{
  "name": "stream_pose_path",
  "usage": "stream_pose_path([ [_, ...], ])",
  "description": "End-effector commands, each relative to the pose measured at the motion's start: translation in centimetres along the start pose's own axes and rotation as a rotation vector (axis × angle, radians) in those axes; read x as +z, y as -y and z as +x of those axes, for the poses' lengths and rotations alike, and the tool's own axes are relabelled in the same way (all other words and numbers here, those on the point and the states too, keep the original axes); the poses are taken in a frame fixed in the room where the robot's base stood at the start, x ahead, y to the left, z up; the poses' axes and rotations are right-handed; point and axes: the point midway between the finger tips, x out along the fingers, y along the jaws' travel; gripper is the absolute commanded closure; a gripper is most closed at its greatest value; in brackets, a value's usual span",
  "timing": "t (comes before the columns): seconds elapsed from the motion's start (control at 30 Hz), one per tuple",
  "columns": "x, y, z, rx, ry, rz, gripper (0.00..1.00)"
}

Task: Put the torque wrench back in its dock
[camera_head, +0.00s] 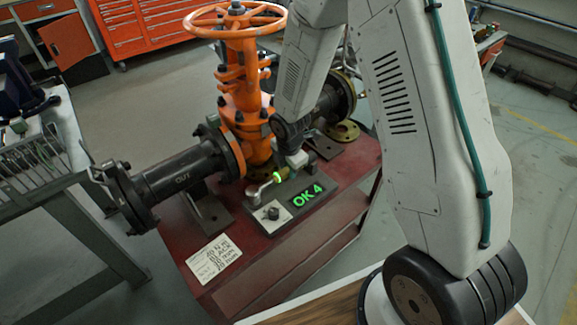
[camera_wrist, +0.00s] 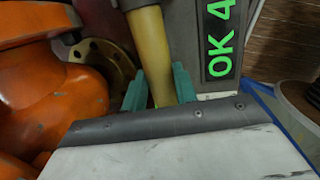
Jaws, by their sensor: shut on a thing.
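The torque wrench shows as a yellow handle (camera_wrist: 151,50) between my green fingertips in the wrist view. In the head view its silver end (camera_head: 254,195) points left, with a glowing green ring by the yellow grip. My gripper (camera_wrist: 160,88) is shut on the handle; in the head view it (camera_head: 287,168) is low over the back of a grey box. This grey box (camera_head: 270,214), seemingly the dock, has a dark knob and a display (camera_head: 307,196) reading "OK 4" in green. I cannot tell whether the wrench rests on the box or is held just above it.
The orange gate valve (camera_head: 240,90) with its handwheel stands right behind the box, its dark pipe (camera_head: 180,170) running left. A white written card (camera_head: 214,258) lies on the red bench (camera_head: 255,275). A tool table (camera_head: 60,120) stands at left, and orange cabinets stand behind.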

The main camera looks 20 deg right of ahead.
Motion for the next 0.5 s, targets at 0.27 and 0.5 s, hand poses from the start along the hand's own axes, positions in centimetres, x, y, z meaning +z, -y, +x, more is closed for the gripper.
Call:
stream_pose_path([
  [0.27,0.02,-0.09,-0.03,0.002,0.000,0.000,0.66],
  [0.5,0.01,-0.04,-0.01,0.001,0.000,0.000,0.46],
])
